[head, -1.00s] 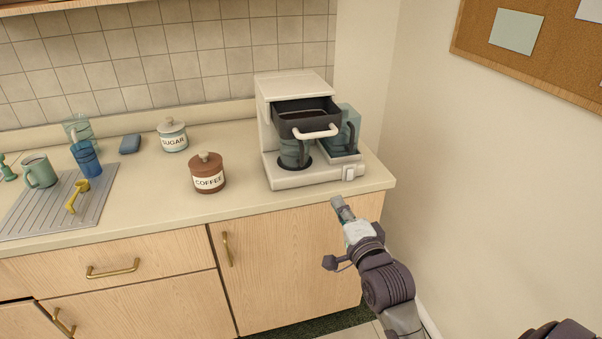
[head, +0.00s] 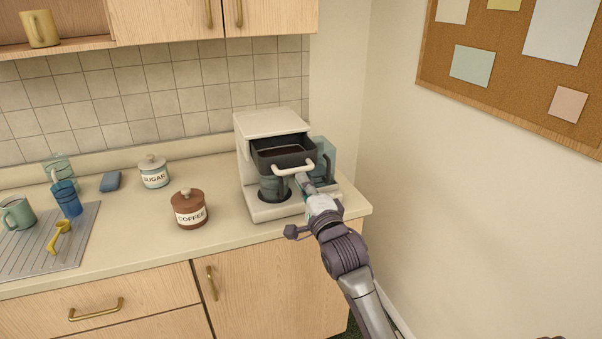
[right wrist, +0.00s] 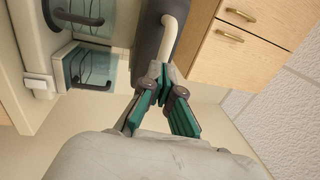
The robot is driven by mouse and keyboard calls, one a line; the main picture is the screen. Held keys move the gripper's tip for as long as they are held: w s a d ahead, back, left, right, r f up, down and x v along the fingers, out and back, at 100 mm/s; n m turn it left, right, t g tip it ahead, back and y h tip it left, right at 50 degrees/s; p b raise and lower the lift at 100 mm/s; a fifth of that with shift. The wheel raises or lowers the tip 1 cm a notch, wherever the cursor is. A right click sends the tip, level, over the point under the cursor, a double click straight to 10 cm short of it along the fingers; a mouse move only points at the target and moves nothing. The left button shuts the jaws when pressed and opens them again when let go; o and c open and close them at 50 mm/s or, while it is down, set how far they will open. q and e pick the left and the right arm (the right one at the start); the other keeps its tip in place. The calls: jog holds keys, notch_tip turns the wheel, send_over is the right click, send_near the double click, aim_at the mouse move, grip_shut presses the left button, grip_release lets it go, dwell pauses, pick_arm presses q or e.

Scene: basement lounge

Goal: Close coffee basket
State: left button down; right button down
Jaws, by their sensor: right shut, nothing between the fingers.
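The coffee basket (head: 283,158) is a dark drawer-like tray with a pale curved handle (head: 290,171). It is pulled out from the cream coffee maker (head: 265,126), and dark coffee shows inside. My right gripper (head: 303,180) is shut and empty, with its tips at or very near the right part of the handle; I cannot tell if they touch. In the right wrist view the gripper's green-padded fingers (right wrist: 163,82) meet close to the handle (right wrist: 169,45) and the dark basket wall (right wrist: 150,35). My left gripper is not in view.
A glass carafe (head: 272,187) stands under the basket, and a blue-tinted water tank (head: 324,158) is at its right. A brown coffee jar (head: 189,209) and a sugar jar (head: 153,173) stand left on the counter (head: 130,228). A wall closes off the right.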

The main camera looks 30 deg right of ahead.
jog(key=shift+w+d+r, duration=0.15)
jog(key=shift+w, duration=0.45)
